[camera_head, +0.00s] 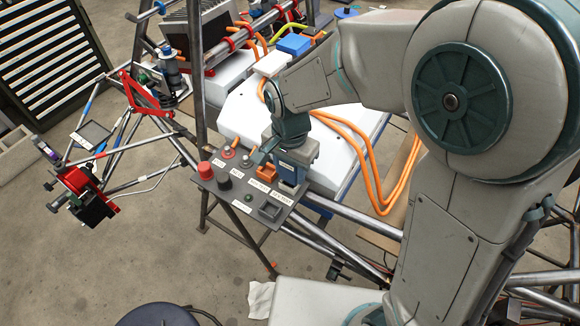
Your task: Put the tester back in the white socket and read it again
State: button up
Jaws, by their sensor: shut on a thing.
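My gripper (287,172) points down over the right end of a grey control panel (226,190). It is shut on a small dark blue piece with a pale face, which could be the tester (291,171); the gripper and wrist hide part of it. I cannot tell whether this piece touches the panel. An orange block (267,173) is on the panel just left of the gripper. A dark square holder (270,210) lies in front of it. A small white box (272,64) stands behind my arm, but I cannot tell whether it is the white socket.
The panel carries a red button (205,170), a black knob (224,182) and several white labels. A white battery case (335,152) with orange cables (368,165) lies behind. A blue box (293,44) is beside the white box. Steel tubes surround the panel.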

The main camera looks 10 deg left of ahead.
jog(key=shift+f+b, duration=0.4)
jog(key=shift+f, duration=0.15)
jog(key=o, duration=0.9)
jog(key=shift+o, duration=0.2)
jog(key=shift+r, duration=0.2)
jog(key=shift+r+p, duration=4.15)
jog(key=shift+r, duration=1.25)
jog(key=s+d+r+n+t, duration=0.2)
jog(key=s+d+r, duration=0.2)
jog(key=d, duration=0.7)
jog(key=s+d+r+n+t+b, duration=0.1)
jog(key=s+d+r+n, duration=0.1)
jog(key=d, duration=0.9)
jog(key=shift+s+d+r+n+t, duration=0.3)
jog(key=shift+s+d+r+t, duration=0.1)
jog(key=shift+s+r, duration=0.5)
